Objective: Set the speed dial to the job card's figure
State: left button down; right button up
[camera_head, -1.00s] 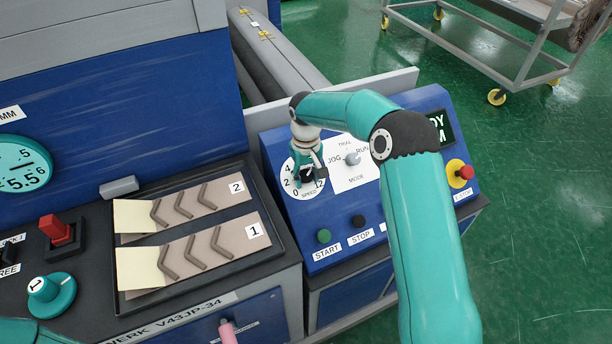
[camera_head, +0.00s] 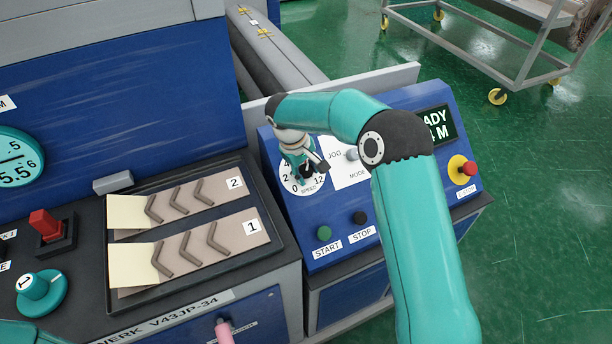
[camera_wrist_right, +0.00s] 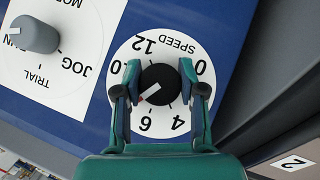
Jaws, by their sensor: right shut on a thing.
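The speed dial is a white disc (camera_wrist_right: 158,125) with a black knob (camera_wrist_right: 160,84) on the sloped blue panel; it also shows in the head view (camera_head: 293,184). My right gripper (camera_wrist_right: 160,88) is shut on the black knob, one finger on each side; it shows in the head view (camera_head: 308,172) too. In the wrist view the knob's red pointer line aims down-left, past the 6, toward a figure hidden by the left finger. The 4, 6 and 12 are readable. I cannot make out a job card. My left gripper is out of view.
The grey mode knob (camera_wrist_right: 36,34) sits close beside the dial. START (camera_head: 323,233) and STOP (camera_head: 359,217) buttons lie below. A red emergency button (camera_head: 468,168) and a partly hidden display (camera_head: 437,125) are at right. A tray (camera_head: 270,243) stands left.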

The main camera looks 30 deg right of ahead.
jog(key=n+t+h+b, duration=0.1)
jog(key=n+h+b, duration=0.1)
jog(key=n+b, duration=0.1)
jog(key=shift+f+b, duration=0.2)
jog(key=shift+b, duration=0.2)
jog(key=shift+r+n+t+h+b, duration=0.2)
jog(key=shift+n+t+h+b, duration=0.3)
jog(key=shift+n+h+b, duration=0.45)
jog(key=o, duration=1.2)
jog(key=shift+c, duration=0.2)
jog(key=shift+r, duration=0.1)
jog(key=v, duration=1.1)
jog(key=shift+a+r, duration=0.15)
jog(key=shift+r, duration=0.15)
jog(key=shift+s, duration=0.15)
